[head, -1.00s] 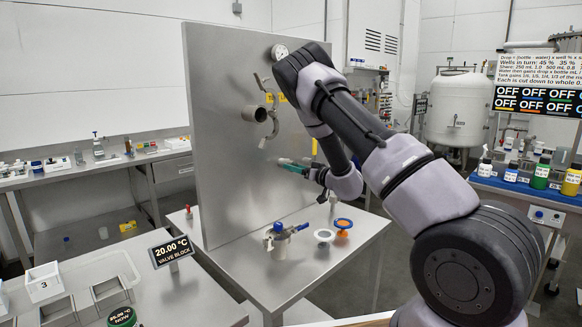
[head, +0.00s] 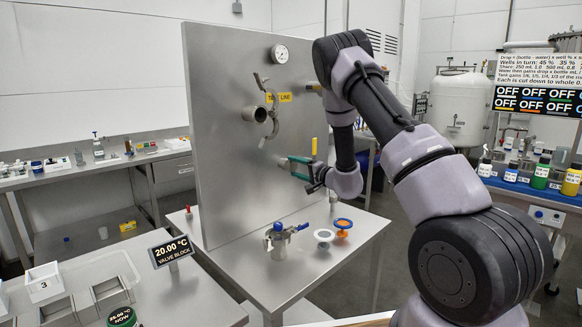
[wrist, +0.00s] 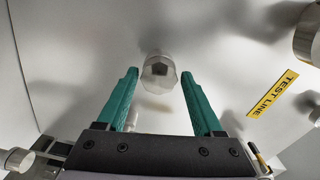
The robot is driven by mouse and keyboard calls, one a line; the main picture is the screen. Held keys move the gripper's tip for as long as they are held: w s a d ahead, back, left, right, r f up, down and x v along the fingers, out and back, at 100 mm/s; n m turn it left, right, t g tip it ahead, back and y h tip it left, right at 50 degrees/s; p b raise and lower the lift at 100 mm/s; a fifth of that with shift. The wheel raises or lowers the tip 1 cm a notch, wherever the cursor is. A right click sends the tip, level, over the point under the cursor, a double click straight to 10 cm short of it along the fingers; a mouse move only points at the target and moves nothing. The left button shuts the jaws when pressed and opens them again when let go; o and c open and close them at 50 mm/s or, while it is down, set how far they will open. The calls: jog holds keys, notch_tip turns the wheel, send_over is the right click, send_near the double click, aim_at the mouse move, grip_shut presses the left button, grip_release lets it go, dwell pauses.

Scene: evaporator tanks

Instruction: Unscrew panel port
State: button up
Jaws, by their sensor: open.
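The upright steel panel (head: 225,150) stands on a steel table. My gripper (wrist: 160,75) is open, with one teal finger on each side of the fitting and a visible gap to each. In the head view, my gripper (head: 284,164) is near the panel face, below the TEST LINE label (head: 278,97). The fitting cannot be made out there.
A pipe stub (head: 254,114) and a hanging clamp (head: 271,112) are on the panel, above and left of my gripper. A gauge (head: 280,53) is higher up.

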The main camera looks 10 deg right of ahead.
jog(key=m, duration=0.4)
jog(key=shift+m, duration=0.4)
jog(key=m, duration=0.4)
jog(key=shift+m, duration=0.4)
jog(key=m, duration=0.4)
jog(key=shift+m, duration=0.3)
jog(key=m, duration=0.3)
jog(key=shift+m, duration=0.3)
jog(key=shift+c, duration=0.3)
grip_shut()
jog(key=n, duration=0.5)
jog(key=shift+d, duration=0.1)
jog(key=shift+n, duration=0.3)
